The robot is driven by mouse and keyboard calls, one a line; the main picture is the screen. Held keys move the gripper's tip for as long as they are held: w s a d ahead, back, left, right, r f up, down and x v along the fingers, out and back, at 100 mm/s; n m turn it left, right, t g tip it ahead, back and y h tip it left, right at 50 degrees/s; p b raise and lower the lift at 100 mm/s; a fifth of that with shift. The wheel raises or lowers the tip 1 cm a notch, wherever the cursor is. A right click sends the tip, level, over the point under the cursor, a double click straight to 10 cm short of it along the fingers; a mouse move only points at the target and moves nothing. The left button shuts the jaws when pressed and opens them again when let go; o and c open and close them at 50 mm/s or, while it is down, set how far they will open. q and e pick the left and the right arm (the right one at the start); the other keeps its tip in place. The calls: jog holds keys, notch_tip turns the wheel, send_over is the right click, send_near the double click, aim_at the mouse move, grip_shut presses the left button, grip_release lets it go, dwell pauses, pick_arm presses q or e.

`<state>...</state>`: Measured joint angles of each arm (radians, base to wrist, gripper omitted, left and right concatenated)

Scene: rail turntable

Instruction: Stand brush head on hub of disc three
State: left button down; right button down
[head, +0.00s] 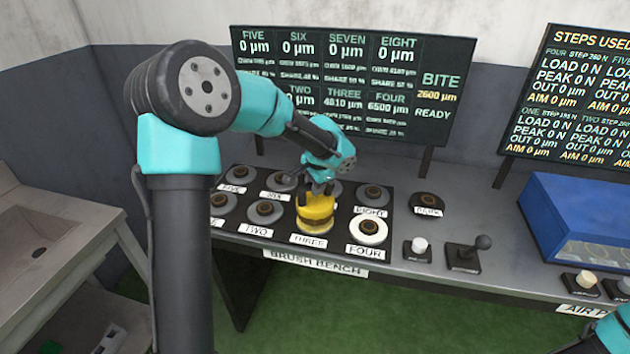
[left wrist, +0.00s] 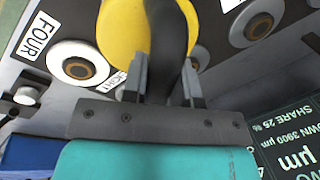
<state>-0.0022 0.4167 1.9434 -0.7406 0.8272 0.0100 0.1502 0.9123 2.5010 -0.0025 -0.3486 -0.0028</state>
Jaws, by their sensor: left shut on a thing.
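The yellow brush head (head: 316,211) is at the disc labelled THREE on the brush bench and covers that disc's hub. It looks upright, but whether it rests on the hub or hovers just above cannot be told. My left gripper (head: 322,186) is above it, shut on its dark upper part. In the left wrist view the two fingers (left wrist: 165,82) stand on either side of a dark handle (left wrist: 168,40) over the yellow body (left wrist: 115,30). My right gripper is out of view; only a bit of the right arm shows at the lower right.
Disc four (head: 368,229), white with a brown hub, is close on the right. Other discs, such as disc two (head: 258,212), surround it. A lever (head: 465,252), a white knob (head: 419,247) and a blue box (head: 585,215) stand further right. Readout screens (head: 350,85) rise behind.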

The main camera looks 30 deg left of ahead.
aim_at(319, 203)
pick_arm(q)
jog(key=shift+f, duration=0.65)
jog(key=shift+f, duration=0.15)
jog(key=c, duration=0.9)
grip_release()
notch_tip(319, 203, up, 12)
jog(key=s+d, duration=0.1)
jog(key=d, duration=0.1)
